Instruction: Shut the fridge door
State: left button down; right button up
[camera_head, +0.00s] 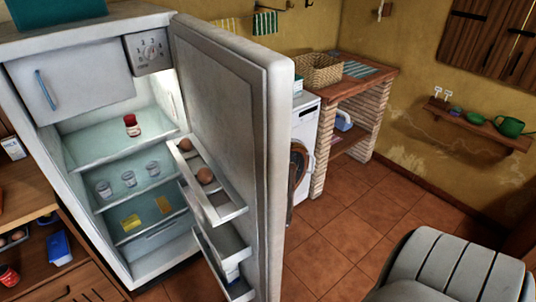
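The white fridge (90,35) stands at the left with its interior lit. Its door (279,150) is wide open, swung out to the right and toward me. The door's inner side bears shelves (226,211) with eggs (205,176) in the upper one. Inside, a red-lidded jar (132,125) stands on the top shelf, several glasses (128,179) on the middle one, and yellow packs (163,204) on the lower one. The small freezer compartment flap (75,82) is shut. Neither of my grippers is in view.
A grey padded seat (452,265) is at the lower right. A washing machine (304,140) and a brick counter (345,125) stand behind the door. A wooden counter (30,190) is left of the fridge. Tiled floor (335,235) is clear between the door and the seat.

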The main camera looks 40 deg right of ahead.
aim_at(239, 92)
jog(key=l+u, duration=0.1)
jog(key=l, duration=0.75)
jog(key=l+u, duration=0.15)
jog(key=l, duration=0.65)
jog(key=k+l+u, duration=0.1)
jog(key=l, duration=0.7)
